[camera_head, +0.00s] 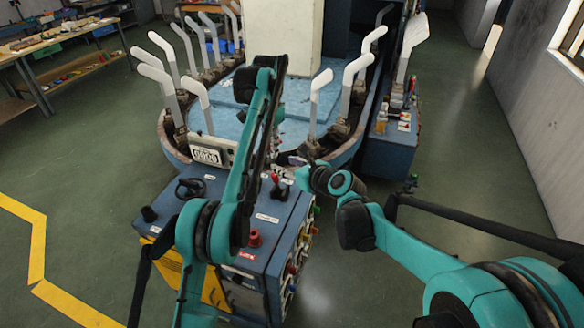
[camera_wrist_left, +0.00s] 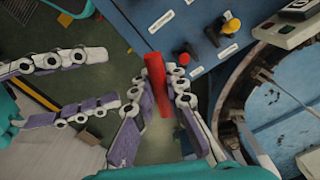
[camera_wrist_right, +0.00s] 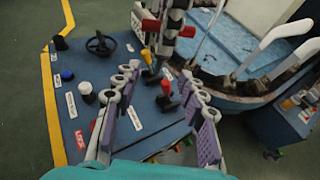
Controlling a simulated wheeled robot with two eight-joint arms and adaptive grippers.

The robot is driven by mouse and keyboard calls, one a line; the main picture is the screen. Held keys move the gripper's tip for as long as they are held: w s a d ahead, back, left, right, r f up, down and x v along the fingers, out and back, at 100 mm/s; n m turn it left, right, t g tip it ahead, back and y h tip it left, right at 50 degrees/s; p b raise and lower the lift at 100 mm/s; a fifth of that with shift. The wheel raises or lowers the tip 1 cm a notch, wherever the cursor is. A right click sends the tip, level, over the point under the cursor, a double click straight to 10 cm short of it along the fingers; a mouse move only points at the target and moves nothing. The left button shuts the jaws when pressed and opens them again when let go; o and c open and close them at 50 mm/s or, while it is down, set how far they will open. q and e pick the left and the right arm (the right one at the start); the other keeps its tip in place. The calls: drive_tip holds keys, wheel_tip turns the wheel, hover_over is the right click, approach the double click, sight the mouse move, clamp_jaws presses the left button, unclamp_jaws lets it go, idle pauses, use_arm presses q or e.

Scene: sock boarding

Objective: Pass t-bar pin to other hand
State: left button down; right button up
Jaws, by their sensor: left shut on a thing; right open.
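The red t-bar pin (camera_wrist_left: 156,72) is held between the fingers of my left gripper (camera_wrist_left: 160,84) in the left wrist view. In the right wrist view my left gripper (camera_wrist_right: 168,35) hangs at the top, with red pin ends (camera_wrist_right: 150,25) showing on both sides of it. My right gripper (camera_wrist_right: 160,73) is open and empty, its fingers spread below the left gripper. In the left wrist view the right gripper (camera_wrist_left: 108,78) comes from the left, fingertips pointing at the pin, apart from it. In the head view my left gripper is mostly hidden behind its arm.
A blue control console (camera_head: 180,205) stands below the grippers, with levers, knobs and a black handwheel (camera_wrist_right: 100,43). Behind it is a round machine (camera_head: 225,95) with several upright white sock boards (camera_head: 320,90). A workbench (camera_head: 50,45) is at the far left. Floor is clear on both sides.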

sight(272, 160)
drive_tip(key=x, duration=0.9)
drive_tip(key=shift+w+f, duration=0.1)
drive_tip(key=shift+w, duration=0.05)
clamp_jaws()
use_arm(q)
drive_tip(key=c, duration=1.5)
unclamp_jaws()
drive_tip(key=shift+o, duration=0.2)
